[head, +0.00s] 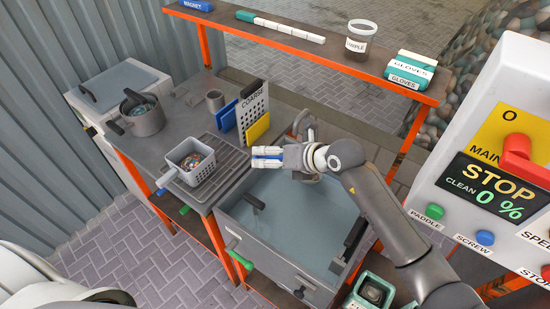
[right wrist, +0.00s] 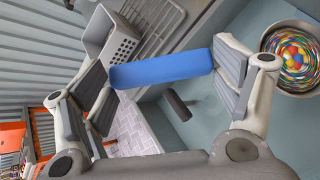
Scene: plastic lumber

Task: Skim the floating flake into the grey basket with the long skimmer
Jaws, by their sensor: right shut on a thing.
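My right gripper (head: 268,157) is above the back left part of the water tank (head: 325,200). It is shut on a blue handle, taken to be the skimmer's; the handle (right wrist: 160,68) spans between the fingers in the right wrist view. A round metal-rimmed dish of coloured pieces (right wrist: 292,60) shows at that view's right edge; I cannot tell whether it joins the handle. The grey basket (head: 193,172) stands left of the tank with coloured pieces inside. It also shows in the right wrist view (right wrist: 120,47). No separate floating flake can be made out. My left gripper is not in view.
A ribbed drain board (head: 222,160) lies between basket and tank. Blue, grey and yellow upright plates (head: 258,127) stand behind it. A pot (head: 147,123) is at left. An orange-framed shelf (head: 300,45) crosses the back. A control panel (head: 500,165) fills the right.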

